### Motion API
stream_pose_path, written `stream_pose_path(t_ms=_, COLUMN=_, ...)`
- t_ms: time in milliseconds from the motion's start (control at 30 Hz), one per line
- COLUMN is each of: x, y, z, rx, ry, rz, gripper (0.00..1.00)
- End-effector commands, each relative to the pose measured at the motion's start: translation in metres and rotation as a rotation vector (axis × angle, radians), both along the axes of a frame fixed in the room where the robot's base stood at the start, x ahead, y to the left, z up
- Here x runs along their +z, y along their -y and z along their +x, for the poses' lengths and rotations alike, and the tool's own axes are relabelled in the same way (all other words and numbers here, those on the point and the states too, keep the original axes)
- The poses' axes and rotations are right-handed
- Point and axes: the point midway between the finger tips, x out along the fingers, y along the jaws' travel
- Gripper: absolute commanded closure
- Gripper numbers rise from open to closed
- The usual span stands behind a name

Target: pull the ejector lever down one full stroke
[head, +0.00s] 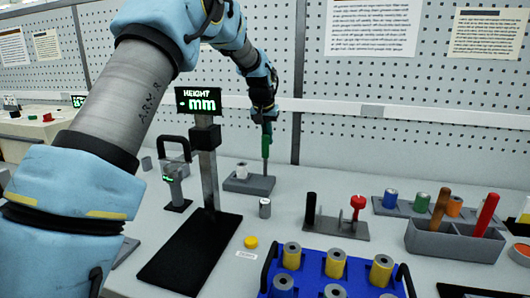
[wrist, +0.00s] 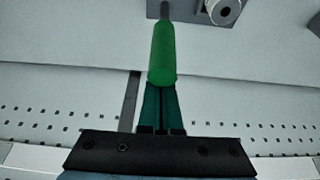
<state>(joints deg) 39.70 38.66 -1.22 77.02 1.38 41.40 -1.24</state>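The ejector lever has a green grip (wrist: 162,52) on a thin grey shaft, and in the wrist view it runs from the grey base (wrist: 185,16) at the top toward my gripper (wrist: 161,92). My gripper's teal fingers are close together with only a thin line between them. The grip's near end covers their tips, so contact cannot be told for sure. In the head view the lever (head: 265,151) stands up from the grey base (head: 262,188), with my gripper (head: 267,130) right at its upper end. A light-coloured spindle (head: 242,170) stands on the same base.
A height gauge (head: 205,165) with a lit display stands left of the base. A small metal cylinder (head: 265,207) stands in front. A grey stand (head: 336,228) with black and red posts is to the right. A blue tray (head: 268,270) of spindles is nearest. The pegboard wall (head: 350,110) is behind.

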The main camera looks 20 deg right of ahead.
Motion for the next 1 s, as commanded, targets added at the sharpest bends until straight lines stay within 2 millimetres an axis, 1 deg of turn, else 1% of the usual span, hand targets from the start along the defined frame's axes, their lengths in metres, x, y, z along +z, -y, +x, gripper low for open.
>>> stream_pose_path(t_ms=167, x=0.004, y=0.001, z=0.001, rx=0.000, ry=0.000, rz=0.000, gripper=1.00)
stream_pose_path(t_ms=1000, x=0.083, y=0.006, z=0.007, rx=0.000, ry=-0.001, rz=0.001, gripper=1.00)
